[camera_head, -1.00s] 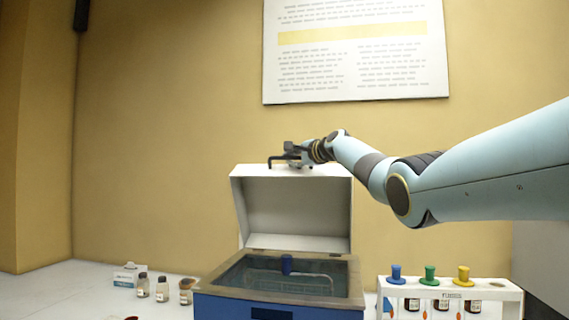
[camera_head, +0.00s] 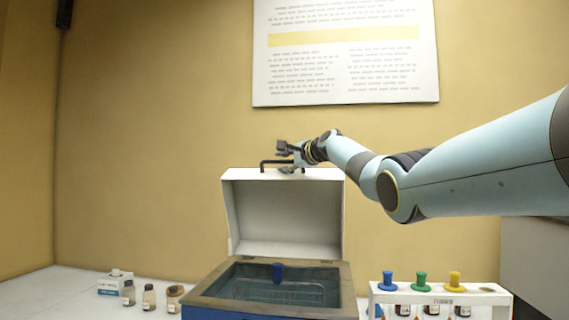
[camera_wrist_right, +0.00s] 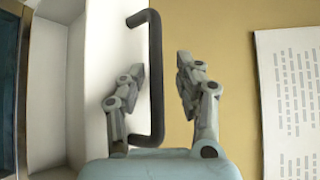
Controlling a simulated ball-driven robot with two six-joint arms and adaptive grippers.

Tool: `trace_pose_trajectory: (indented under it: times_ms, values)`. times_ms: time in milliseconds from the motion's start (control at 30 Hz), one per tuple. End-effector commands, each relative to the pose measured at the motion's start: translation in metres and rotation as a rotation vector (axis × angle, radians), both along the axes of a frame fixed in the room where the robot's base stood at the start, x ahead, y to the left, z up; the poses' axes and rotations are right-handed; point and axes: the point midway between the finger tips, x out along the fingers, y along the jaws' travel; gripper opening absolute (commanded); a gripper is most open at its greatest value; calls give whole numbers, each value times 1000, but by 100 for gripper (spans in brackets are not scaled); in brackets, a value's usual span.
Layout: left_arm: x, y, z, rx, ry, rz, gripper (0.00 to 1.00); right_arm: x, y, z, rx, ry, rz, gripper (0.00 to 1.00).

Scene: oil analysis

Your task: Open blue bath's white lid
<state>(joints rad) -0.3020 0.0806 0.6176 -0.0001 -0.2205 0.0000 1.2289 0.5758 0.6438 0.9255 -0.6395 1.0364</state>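The blue bath (camera_head: 290,312) stands at the bottom centre in the head view, with a wooden-coloured rim around its basin. Its white lid (camera_head: 283,215) is raised, standing up at the back of the bath with its hollow inside facing me. A dark bar handle (camera_head: 264,166) is on the lid's upper edge; it also shows in the right wrist view (camera_wrist_right: 156,80). My right gripper (camera_head: 284,158) is at this handle. In the right wrist view its fingers (camera_wrist_right: 158,82) are spread apart, one on each side of the bar, with gaps visible. My left gripper is out of view.
A white rack (camera_head: 440,298) with blue, green and yellow stoppers stands right of the bath. Several small bottles (camera_head: 149,297) and a small white box (camera_head: 115,283) stand at the left. A poster hangs on the wall behind.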

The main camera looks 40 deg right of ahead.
Motion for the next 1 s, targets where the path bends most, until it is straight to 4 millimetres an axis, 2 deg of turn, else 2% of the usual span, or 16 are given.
trace_pose_trajectory:
  times_ms: [267, 467, 567, 1000]
  values:
    - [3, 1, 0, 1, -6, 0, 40, -1, 0, -2, 0, 4, 0, 36]
    - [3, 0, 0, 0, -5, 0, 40, -14, -2, -1, -4, 3, -2, 36]
    - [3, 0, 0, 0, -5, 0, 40, -26, 1, 1, -6, 5, 0, 36]
    - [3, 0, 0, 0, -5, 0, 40, -101, 6, 13, -7, 4, 0, 36]
